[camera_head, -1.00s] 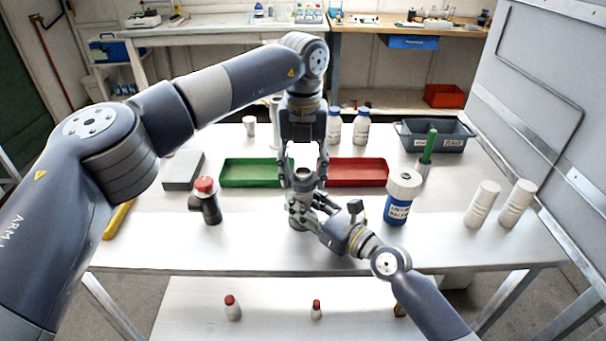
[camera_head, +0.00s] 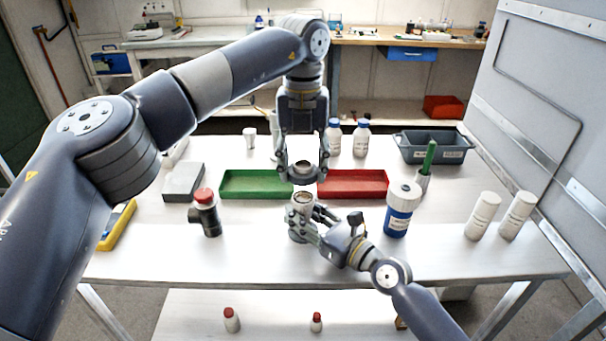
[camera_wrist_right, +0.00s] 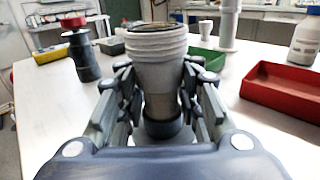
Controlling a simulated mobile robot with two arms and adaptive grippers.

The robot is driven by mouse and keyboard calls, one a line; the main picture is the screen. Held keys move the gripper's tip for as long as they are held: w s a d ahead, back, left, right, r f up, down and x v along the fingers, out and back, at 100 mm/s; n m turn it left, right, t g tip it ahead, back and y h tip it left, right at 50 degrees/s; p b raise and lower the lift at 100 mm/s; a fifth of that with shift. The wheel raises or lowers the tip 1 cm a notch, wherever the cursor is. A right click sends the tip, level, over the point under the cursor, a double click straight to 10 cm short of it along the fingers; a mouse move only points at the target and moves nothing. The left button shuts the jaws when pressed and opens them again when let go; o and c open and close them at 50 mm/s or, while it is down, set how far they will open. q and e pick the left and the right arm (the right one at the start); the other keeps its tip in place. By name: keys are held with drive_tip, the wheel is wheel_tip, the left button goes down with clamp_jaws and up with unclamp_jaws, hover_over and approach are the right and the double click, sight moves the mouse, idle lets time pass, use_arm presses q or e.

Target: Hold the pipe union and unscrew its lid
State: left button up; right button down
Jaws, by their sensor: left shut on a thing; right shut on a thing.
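The pipe union's body (camera_head: 303,199) stands on the table between the fingers of my right gripper (camera_head: 305,222), which is shut on it. In the right wrist view the body (camera_wrist_right: 158,62) shows a bare threaded top with an open mouth, and the right gripper's fingers (camera_wrist_right: 163,100) press on both sides lower down. The lid (camera_head: 302,173), a dark ring, is held in my left gripper (camera_head: 301,171), which is shut on it. The lid is above the body, with a small gap between them.
A green tray (camera_head: 250,192) and a red tray (camera_head: 372,193) lie behind the union. A grey bin (camera_head: 425,155) and white cylinders (camera_head: 483,215) stand further right. The table's front is clear.

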drive_tip(key=c, duration=1)
unclamp_jaws()
drive_tip(key=shift+c, duration=0.2)
drive_tip(key=shift+d, duration=0.1)
